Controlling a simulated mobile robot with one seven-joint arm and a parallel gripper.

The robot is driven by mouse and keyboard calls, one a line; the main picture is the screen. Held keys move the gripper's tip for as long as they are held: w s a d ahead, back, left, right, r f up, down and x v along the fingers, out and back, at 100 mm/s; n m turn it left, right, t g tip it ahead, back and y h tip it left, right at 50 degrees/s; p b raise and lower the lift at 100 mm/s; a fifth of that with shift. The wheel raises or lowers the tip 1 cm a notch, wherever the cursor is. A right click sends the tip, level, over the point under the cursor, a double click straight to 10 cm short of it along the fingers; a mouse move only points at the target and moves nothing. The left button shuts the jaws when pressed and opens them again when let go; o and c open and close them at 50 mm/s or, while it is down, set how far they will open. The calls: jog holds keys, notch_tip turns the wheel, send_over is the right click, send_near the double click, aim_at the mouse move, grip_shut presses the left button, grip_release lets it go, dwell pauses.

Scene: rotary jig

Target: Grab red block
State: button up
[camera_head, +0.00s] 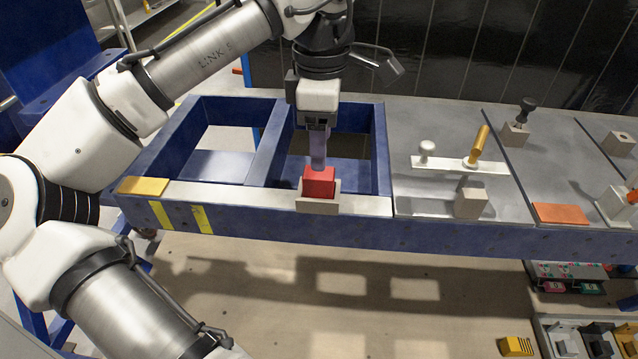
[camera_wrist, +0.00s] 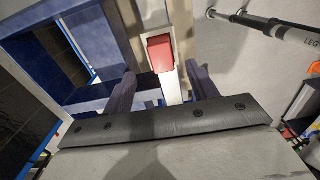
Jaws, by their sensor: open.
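The red block (camera_head: 319,182) sits in a small grey holder (camera_head: 318,205) on the front rail of the blue frame. My gripper (camera_head: 318,163) points down just above and behind the block in the head view. In the wrist view the red block (camera_wrist: 160,53) shows ahead of the two fingers, roughly between their lines. The fingers (camera_wrist: 160,88) stand apart with nothing between them. In the head view the fingers overlap each other, and I cannot tell whether they touch the block.
The blue frame (camera_head: 160,208) has two open bays behind the front rail. To the right, a grey plate carries a white bar with a gold handle (camera_head: 478,146) and a grey block (camera_head: 470,199). An orange pad (camera_head: 561,213) lies farther right.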

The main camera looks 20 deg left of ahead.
aim_at(315, 184)
jog(key=shift+s+a+f+p, duration=0.1)
jog(key=shift+f+p, duration=0.65)
jog(key=shift+f, duration=2.05)
jog(key=shift+c, duration=0.2)
grip_shut()
